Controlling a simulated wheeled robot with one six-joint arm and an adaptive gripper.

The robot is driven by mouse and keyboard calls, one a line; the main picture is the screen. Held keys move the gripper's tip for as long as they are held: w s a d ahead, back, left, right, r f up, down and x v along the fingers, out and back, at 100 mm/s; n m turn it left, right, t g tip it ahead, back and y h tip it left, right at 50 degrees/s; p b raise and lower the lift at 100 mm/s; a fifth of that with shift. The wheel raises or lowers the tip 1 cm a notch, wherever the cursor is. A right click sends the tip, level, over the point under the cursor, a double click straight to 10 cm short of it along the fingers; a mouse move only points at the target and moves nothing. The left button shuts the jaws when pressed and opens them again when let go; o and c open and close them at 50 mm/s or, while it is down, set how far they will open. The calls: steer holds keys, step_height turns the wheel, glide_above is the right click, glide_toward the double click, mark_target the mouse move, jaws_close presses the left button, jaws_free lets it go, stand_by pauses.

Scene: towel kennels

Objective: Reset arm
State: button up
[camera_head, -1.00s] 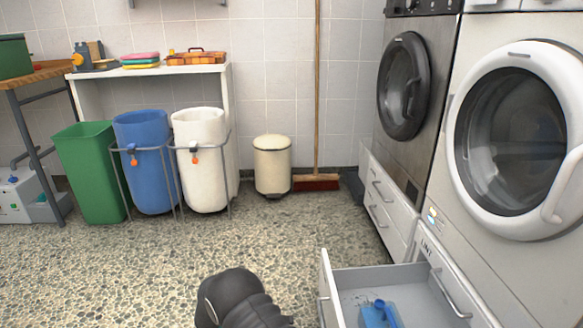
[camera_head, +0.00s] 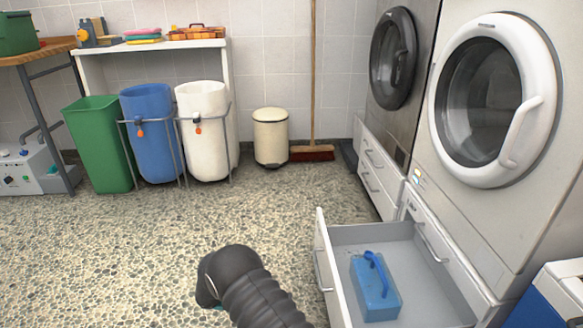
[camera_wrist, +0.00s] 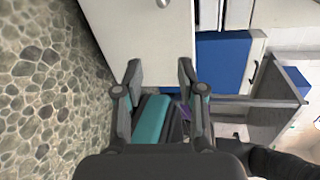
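My gripper (camera_wrist: 160,85) shows in the wrist view with its two fingers apart and no object visible between the fingertips. A teal shape and dark parts show behind and between the finger bases; I cannot tell whether they are my own body. In the head view my dark ribbed arm (camera_head: 250,290) rises from the bottom edge, left of the open drawer, and the gripper's fingers are hidden there. A blue box with a raised handle (camera_head: 375,286) lies in the open grey drawer (camera_head: 425,270), apart from my arm.
The drawer sticks out below the white front-loading machine (camera_head: 460,200). A blue-and-white container (camera_head: 545,300) stands at the lower right. Green (camera_head: 98,145), blue (camera_head: 150,130) and white (camera_head: 203,125) bins, a cream pedal bin (camera_head: 270,137) and a broom (camera_head: 312,153) line the back. The middle floor is clear.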

steer(key=s+d+f+m+g+y, duration=0.1)
steer(key=s+f+m+g+y, duration=0.1)
steer(key=s+f+m, duration=0.4)
step_height(320, 180, up, 6)
steer(key=s+m+g+y, duration=0.2)
steer(key=m, duration=0.5)
steer(key=s+d+r+m+t+y+p, duration=0.2)
steer(key=s+d+r+m, duration=0.4)
steer(key=r, duration=0.8)
steer(key=s+d+r+m+t+y+p, duration=0.2)
steer(key=s+d+r+m+y, duration=0.3)
steer(key=r+m, duration=0.4)
steer(key=s+d+r+m+t+y+p, duration=0.2)
steer(key=s+d+r+m+t+y, duration=0.2)
steer(key=r, duration=1.7)
steer(key=s+d+m, duration=0.2)
steer(key=s+m, duration=0.1)
steer(key=s, duration=0.1)
steer(key=shift+d+r, duration=0.2)
steer(key=shift+d, duration=0.1)
